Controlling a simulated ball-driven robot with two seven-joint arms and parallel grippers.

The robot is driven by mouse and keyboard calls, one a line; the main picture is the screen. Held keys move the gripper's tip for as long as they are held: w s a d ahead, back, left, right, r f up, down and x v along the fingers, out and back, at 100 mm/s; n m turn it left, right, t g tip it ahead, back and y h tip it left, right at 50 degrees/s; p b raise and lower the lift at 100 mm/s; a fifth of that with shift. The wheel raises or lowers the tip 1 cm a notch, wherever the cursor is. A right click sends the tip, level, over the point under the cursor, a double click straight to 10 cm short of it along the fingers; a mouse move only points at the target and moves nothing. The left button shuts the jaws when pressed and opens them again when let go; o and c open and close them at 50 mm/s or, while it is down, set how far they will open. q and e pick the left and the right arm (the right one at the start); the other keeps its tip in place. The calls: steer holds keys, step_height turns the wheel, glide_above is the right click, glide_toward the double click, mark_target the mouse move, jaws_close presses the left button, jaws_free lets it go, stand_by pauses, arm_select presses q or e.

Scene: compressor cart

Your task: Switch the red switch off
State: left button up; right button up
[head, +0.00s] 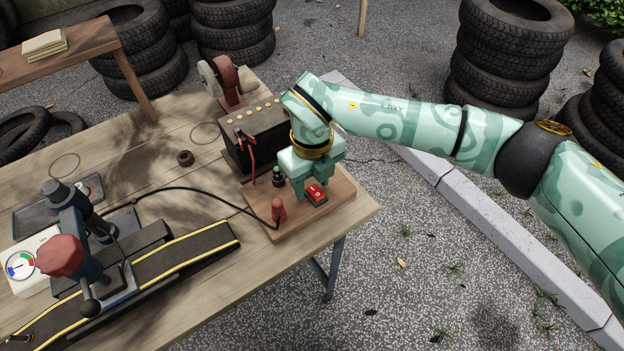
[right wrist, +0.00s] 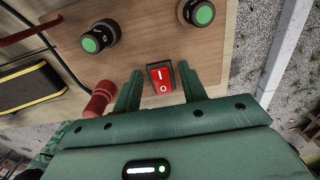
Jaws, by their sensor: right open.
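The red switch (head: 315,193) is a small rocker in a black frame on a wooden board (head: 337,204) at the table's right corner. In the right wrist view the red switch (right wrist: 161,77) shows an I mark above an O mark. Which side is pressed in, I cannot tell. My right gripper (head: 312,184) points down over the board, right at the switch. In the right wrist view its open fingers (right wrist: 160,80) stand either side of the switch with nothing between them but the switch face. Whether they touch it is unclear. My left gripper is not in view.
A red plug (head: 279,210) with a black cable stands beside the switch. Green-topped knobs (right wrist: 97,38) sit on the board. A dark battery (head: 254,132) stands behind. A pump with a red knob (head: 60,256) stands at left. The table's right edge is close; beyond it is open ground.

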jaws_close()
steer(key=shift+d+r+p, duration=0.1)
steer(key=shift+r+p, duration=0.1)
steer(key=shift+p, duration=0.2)
steer(key=t+p, duration=0.1)
steer(key=y+p, duration=0.1)
steer(key=t+p, duration=0.1)
steer(key=p, duration=0.1)
steer(key=shift+s+d+r+t+y, duration=0.25)
steer(key=shift+s+r+t+y, duration=0.05)
steer(key=shift+s+y, duration=0.1)
steer(key=shift+f+t+p, duration=0.15)
steer(key=shift+t+p, duration=0.15)
steer(key=shift+p, duration=0.1)
steer(key=shift+f+t+y, duration=0.2)
steer(key=shift+t+y, duration=0.1)
steer(key=shift+y, duration=0.2)
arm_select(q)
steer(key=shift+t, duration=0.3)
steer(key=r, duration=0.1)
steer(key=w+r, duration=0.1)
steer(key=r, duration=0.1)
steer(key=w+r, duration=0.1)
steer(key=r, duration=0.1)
arm_select(e)
jaws_free()
